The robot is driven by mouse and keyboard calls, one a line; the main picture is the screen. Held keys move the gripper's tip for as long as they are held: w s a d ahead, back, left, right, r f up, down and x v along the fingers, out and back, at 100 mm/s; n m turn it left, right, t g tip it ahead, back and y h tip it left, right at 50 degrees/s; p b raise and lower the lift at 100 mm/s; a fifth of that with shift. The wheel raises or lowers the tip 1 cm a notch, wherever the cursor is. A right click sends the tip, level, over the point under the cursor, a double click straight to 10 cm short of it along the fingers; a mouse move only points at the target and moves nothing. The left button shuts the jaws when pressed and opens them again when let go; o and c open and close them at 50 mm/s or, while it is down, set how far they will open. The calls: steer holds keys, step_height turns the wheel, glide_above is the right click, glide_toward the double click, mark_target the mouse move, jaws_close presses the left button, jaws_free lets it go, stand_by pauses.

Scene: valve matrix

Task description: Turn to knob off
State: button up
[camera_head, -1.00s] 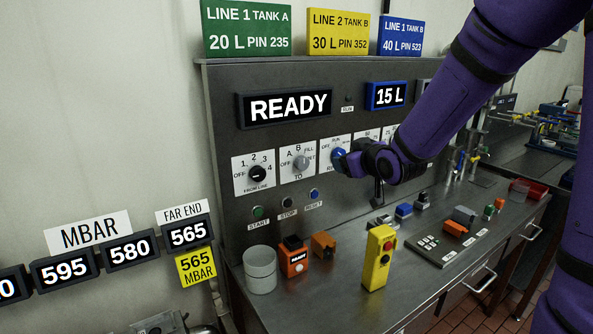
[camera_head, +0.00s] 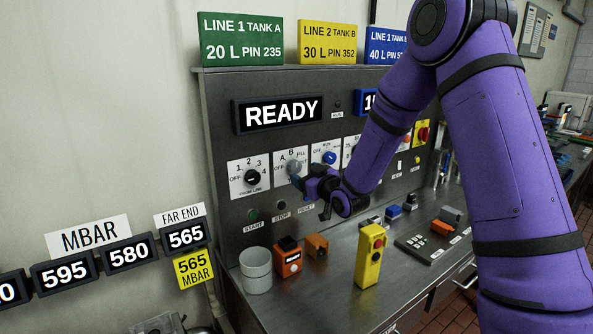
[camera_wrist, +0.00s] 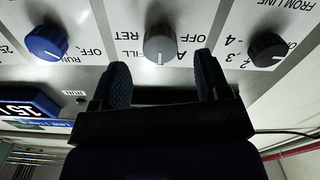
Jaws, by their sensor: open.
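The TO knob is the grey knob (camera_head: 294,166) on its white plate, second from the left on the panel. In the wrist view, which is upside down, the grey knob (camera_wrist: 160,40) sits at the middle top. Its white pointer line aims straight down there, between the FILL and A labels; the label right at its tip is hard to read. My gripper (camera_head: 298,182) is at the knob in the head view and covers part of its plate. In the wrist view my gripper (camera_wrist: 161,68) is open, one finger on each side below the knob, with nothing between them.
The black FROM LINE knob (camera_head: 252,177) is left of it and the blue RUN knob (camera_head: 330,157) is right. The display (camera_head: 278,113) reads READY. START, STOP and RESET buttons sit below. An orange box (camera_head: 288,258) and a yellow box (camera_head: 370,256) stand on the bench.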

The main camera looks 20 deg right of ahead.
mark_target(297, 169)
steer(key=shift+x, duration=2.5)
steer(key=c, duration=0.9)
